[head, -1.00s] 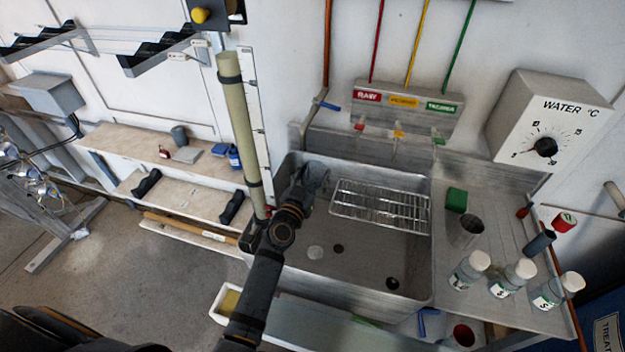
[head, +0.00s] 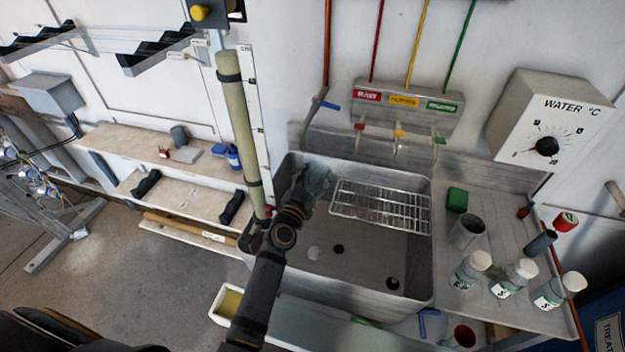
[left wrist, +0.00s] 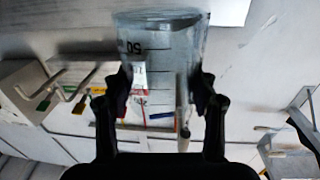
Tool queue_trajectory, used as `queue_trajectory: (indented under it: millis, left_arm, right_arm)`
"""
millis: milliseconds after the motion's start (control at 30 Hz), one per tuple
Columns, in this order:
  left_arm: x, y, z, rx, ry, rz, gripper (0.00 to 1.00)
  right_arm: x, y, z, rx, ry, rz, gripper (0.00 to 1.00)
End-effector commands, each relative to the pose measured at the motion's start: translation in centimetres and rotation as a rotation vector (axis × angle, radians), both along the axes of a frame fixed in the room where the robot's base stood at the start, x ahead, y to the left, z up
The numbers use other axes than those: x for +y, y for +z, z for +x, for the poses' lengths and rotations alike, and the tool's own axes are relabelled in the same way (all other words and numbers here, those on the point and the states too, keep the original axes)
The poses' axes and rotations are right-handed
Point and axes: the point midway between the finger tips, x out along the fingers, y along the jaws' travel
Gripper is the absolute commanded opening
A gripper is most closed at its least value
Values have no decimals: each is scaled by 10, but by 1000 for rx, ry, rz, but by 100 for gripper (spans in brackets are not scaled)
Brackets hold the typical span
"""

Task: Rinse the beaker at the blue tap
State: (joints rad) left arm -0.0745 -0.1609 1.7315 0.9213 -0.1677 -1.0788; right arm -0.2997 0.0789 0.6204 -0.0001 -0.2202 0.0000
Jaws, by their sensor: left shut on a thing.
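My left gripper (head: 314,182) is shut on a clear glass beaker (left wrist: 160,50) with graduation marks. In the head view it is over the left back part of the steel sink (head: 360,262), and the beaker is hard to make out there. The wrist view shows the scene upside down, with the beaker between both fingers. The blue tap handle (head: 330,106) is on a brown pipe at the sink's back left, behind and above the gripper. I see no water running. My right gripper is out of view.
A wire rack (head: 380,207) spans the sink's back right. Red, yellow and green taps (head: 399,133) stand behind it. White-capped bottles (head: 470,270), a metal cup (head: 466,232) and a green sponge (head: 456,199) are on the right drainboard. An upright tan pipe (head: 238,130) is left of the sink.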

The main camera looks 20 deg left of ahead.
Motion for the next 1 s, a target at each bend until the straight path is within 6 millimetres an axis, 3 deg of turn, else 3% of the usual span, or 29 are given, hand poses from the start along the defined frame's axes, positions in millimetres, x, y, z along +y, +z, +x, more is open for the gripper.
queue_trajectory:
  millis: [167, 1000]
  left_arm:
    - [2, 0, -3, 0, 0, 1, 25]
    - [44, -1, -64, -1, 4, 10, 25]
  right_arm:
    - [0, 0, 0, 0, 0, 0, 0]
    - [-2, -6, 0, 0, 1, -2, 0]
